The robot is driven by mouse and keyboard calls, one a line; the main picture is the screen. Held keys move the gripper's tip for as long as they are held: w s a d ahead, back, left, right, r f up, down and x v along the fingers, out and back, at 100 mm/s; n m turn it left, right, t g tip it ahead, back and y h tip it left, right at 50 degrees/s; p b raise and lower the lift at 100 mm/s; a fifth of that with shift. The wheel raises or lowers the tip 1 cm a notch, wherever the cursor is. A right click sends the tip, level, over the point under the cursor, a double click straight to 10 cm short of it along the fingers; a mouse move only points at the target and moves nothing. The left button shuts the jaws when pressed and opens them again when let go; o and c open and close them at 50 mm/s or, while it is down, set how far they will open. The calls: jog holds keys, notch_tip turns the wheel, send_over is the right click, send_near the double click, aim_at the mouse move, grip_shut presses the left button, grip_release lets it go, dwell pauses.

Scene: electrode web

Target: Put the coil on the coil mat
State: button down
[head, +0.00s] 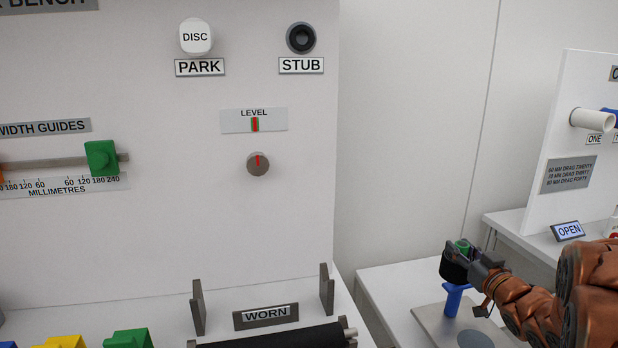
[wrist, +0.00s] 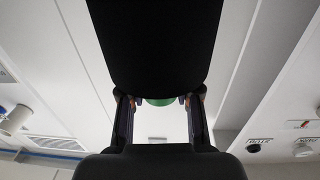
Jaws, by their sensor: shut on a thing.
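The coil (head: 454,266) is a dark black roll with a green core showing at its top in the head view. My gripper (head: 476,263) reaches in from the right and is shut on it. In the wrist view the coil (wrist: 155,40) fills the upper middle as a black block. Its green core shows between the two fingers of my gripper (wrist: 160,103). The coil is just above a blue post (head: 454,299); I cannot tell whether they touch. I cannot make out a coil mat for certain.
The blue post stands on a grey plate (head: 432,322) with a dark disc (head: 475,339), on a white table (head: 385,285). A panel with a white peg (head: 592,120) and an OPEN sign (head: 568,231) are at right. The WORN cradle (head: 266,316) is left of the table.

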jog(key=w+a+r+m+h+p, duration=0.1)
jog(key=w+a+r+p, duration=0.5)
jog(key=a, duration=0.3)
jog(key=w+a+r+m+h+p, duration=0.1)
jog(key=w+a+r+h+p, duration=0.1)
jog(key=w+a+r+p, duration=0.4)
jog(key=shift+a+r+p, duration=0.6)
jog(key=shift+a+r, duration=0.65)
jog(key=shift+a, duration=0.15)
